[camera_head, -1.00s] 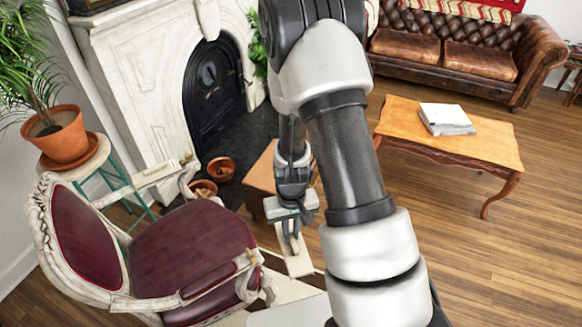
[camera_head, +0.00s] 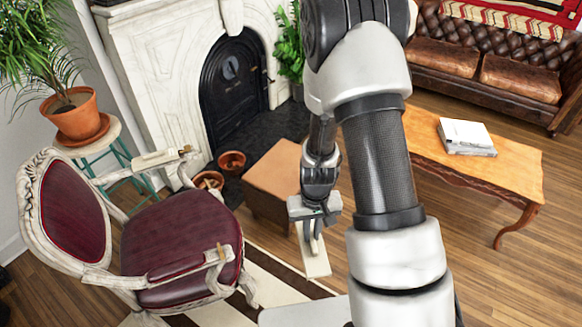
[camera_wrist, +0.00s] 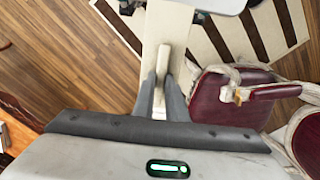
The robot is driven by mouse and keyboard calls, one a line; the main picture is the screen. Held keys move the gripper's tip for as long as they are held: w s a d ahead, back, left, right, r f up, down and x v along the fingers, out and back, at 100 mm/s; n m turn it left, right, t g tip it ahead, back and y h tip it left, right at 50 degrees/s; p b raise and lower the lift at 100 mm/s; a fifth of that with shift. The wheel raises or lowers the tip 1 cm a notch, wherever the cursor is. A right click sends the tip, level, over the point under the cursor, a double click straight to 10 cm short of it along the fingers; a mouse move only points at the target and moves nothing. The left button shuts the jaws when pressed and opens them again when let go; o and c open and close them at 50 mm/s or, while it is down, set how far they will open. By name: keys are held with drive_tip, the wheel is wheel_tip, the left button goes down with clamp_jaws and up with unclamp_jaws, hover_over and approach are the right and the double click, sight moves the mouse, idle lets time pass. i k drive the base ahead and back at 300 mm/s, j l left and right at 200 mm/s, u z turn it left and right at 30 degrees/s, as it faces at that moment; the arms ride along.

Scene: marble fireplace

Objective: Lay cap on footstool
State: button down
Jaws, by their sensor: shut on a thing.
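My gripper (camera_head: 312,236) hangs in front of and to the right of the footstool, shut on a flat, cream, slab-like piece, which I take for the cap (camera_head: 316,264). In the wrist view, the cap (camera_wrist: 167,25) is a long pale strip with a raised ridge between my two fingers (camera_wrist: 162,95). Its far end is partly hidden at the top edge. The footstool (camera_head: 272,168) is a low box with a tan top and brown sides, by the hearth. My arm hides its right part. The cap appears apart from it.
A carved armchair with burgundy upholstery (camera_head: 185,235) stands close to the left of my gripper. A wooden coffee table (camera_head: 495,172) with papers is to the right. The fireplace (camera_head: 160,75) and small clay pots (camera_head: 231,162) are behind. A striped rug (camera_head: 268,283) lies below.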

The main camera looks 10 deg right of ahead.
sight(281, 177)
drive_tip(key=i+l+u, duration=0.15)
drive_tip(key=l, duration=0.8)
drive_tip(key=i+l+u, duration=0.1)
drive_tip(key=i+l, duration=0.2)
drive_tip(key=i+l+u, duration=0.1)
drive_tip(key=i+l, duration=0.15)
drive_tip(key=l, duration=0.25)
drive_tip(key=i+j+u, duration=0.1)
drive_tip(key=i, duration=0.9)
